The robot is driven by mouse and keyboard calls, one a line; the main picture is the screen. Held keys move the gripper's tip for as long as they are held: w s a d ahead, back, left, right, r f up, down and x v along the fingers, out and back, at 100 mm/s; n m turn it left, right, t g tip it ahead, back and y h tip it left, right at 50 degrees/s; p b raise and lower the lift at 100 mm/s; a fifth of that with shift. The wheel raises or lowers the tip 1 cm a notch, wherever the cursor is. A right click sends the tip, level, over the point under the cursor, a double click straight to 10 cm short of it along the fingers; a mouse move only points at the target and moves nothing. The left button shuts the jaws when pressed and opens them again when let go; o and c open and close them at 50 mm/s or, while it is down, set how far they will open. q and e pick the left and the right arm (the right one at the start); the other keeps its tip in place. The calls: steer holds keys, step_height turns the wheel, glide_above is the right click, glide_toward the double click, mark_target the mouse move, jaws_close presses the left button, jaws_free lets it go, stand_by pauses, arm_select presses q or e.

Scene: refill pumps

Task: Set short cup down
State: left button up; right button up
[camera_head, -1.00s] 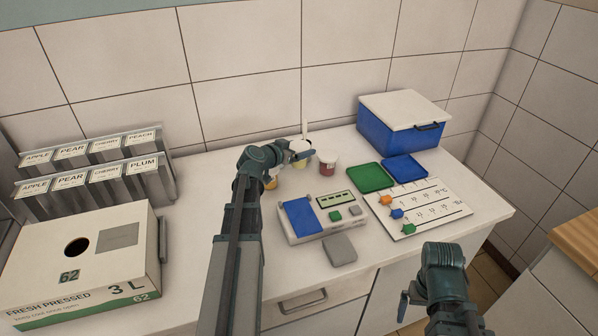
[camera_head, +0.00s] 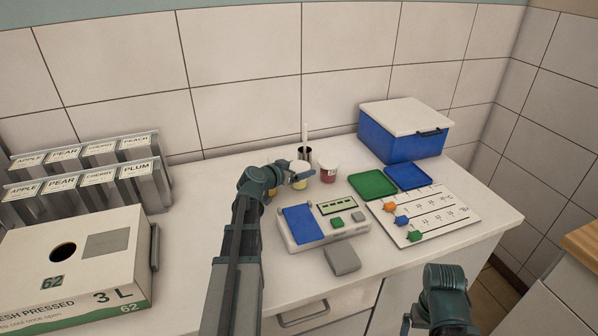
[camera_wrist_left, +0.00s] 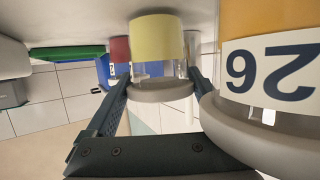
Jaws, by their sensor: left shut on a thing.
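The short cup (camera_head: 300,182), with pale yellow contents, is between the fingers of my left gripper (camera_head: 292,176) at the back of the counter. In the left wrist view, which is upside down, my left gripper (camera_wrist_left: 158,98) is shut on the yellow cup (camera_wrist_left: 157,40). The cup looks upright and at or very near the counter; contact is unclear. A cup with orange contents and a number label (camera_wrist_left: 275,70) stands close beside one finger. A red cup (camera_head: 328,173) stands just right of the short cup. My right gripper (camera_head: 407,322) is at the bottom edge, mostly hidden.
A dark cup with a white stick (camera_head: 304,153) stands behind. The scale-like device (camera_head: 325,226), green tray (camera_head: 372,185), blue tray (camera_head: 408,177) and marked board (camera_head: 445,218) lie to the right. A blue box (camera_head: 405,133) is at the back; a juice carton (camera_head: 80,262) is at left.

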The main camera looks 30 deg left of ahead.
arm_select(q)
steer(key=shift+f, duration=0.15)
steer(key=o, duration=1.3)
steer(key=shift+s+r, duration=0.15)
steer(key=shift+r, duration=0.15)
steer(key=p+v, duration=0.4)
steer(key=v, duration=0.7)
steer(key=shift+s, duration=0.4)
steer(key=shift+w, duration=0.1)
